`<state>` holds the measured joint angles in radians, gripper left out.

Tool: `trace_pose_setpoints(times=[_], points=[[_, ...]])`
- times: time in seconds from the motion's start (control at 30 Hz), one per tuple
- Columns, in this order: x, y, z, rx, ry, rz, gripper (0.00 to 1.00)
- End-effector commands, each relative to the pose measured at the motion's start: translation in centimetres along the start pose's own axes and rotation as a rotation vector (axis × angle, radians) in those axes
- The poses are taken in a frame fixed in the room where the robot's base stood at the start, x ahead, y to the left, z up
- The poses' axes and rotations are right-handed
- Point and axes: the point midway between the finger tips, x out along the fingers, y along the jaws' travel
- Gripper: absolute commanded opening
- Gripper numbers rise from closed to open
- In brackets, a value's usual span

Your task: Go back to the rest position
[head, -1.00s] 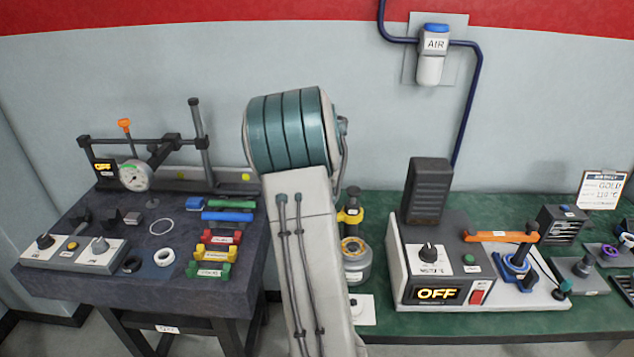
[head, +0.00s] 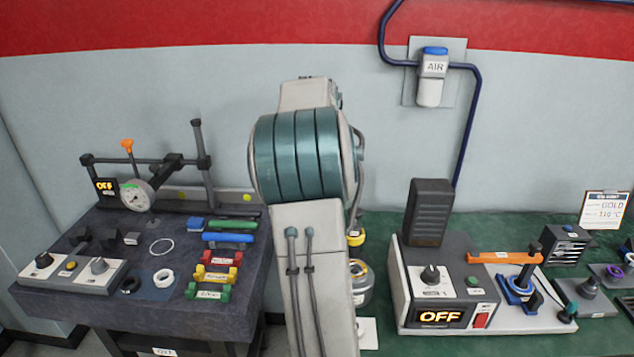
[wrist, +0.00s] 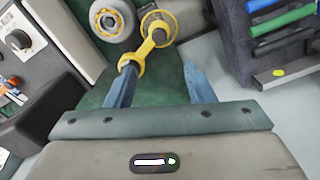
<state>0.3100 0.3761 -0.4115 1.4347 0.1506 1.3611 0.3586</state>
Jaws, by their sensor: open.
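My gripper (wrist: 160,88) shows in the wrist view with its two blue-grey fingers apart and nothing held between them. A yellow ring-ended tool (wrist: 145,50) shows just beyond the fingers, over the green bench; whether the left finger touches it I cannot tell. In the head view my arm rises in the middle and hides its own end, so the gripper is not seen there.
A dark granite table (head: 60,310) at the left bears a dial gauge (head: 137,196) and coloured handles. The green bench (head: 395,222) at the right bears a machine reading OFF (head: 440,317). An AIR unit (head: 432,78) hangs on the wall.

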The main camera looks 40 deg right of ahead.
Motion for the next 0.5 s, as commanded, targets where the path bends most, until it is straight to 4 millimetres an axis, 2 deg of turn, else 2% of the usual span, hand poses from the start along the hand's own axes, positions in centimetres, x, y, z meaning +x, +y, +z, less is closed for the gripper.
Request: trace_pose_setpoints(times=[0.33,0.43,0.5], points=[[-0.1,-0.1,0.3,-0.009,0.001,-0.004,0.48],[-0.4,-0.6,1.9,-0.05,0.004,-0.021,0.48],[-0.6,-1.1,4.0,-0.105,0.007,-0.041,0.48]])
